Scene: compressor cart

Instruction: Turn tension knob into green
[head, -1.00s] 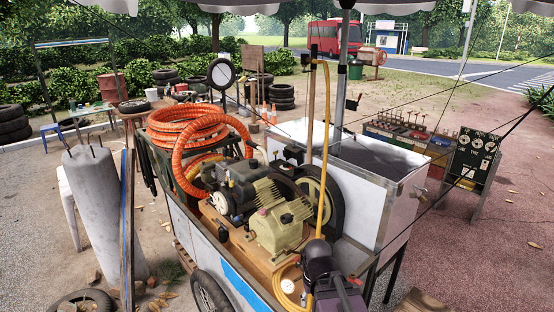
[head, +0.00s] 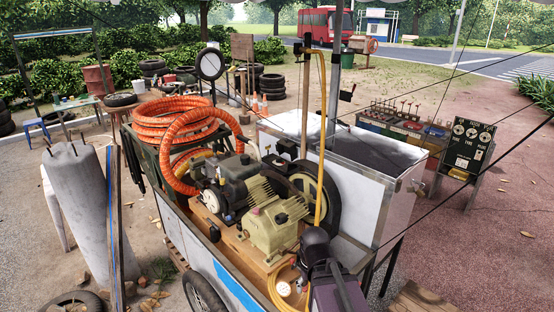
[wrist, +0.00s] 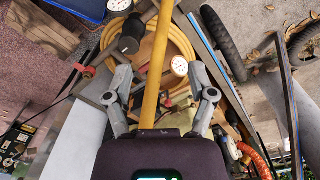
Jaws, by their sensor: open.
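My gripper (wrist: 160,76) is open in the wrist view, with one grey finger on each side of a yellow hose (wrist: 158,60). I cannot tell how far the hose is from the fingers, and they hold nothing that I can see. In the head view my dark arm is at the bottom centre, over the front of the compressor cart (head: 238,283); the fingers are not clear there. A small white gauge (wrist: 180,66) is just beyond the right finger, and another gauge (wrist: 120,5) is at the top. I cannot clearly make out the tension knob or a green mark.
On the cart are the cream motor (head: 272,228), an orange hose coil (head: 175,118) and a black belt wheel (head: 318,195). The yellow hose hangs beside an upright pole (head: 308,110). A metal water tank (head: 350,185) stands behind right. Open paving (head: 500,235) lies to the right.

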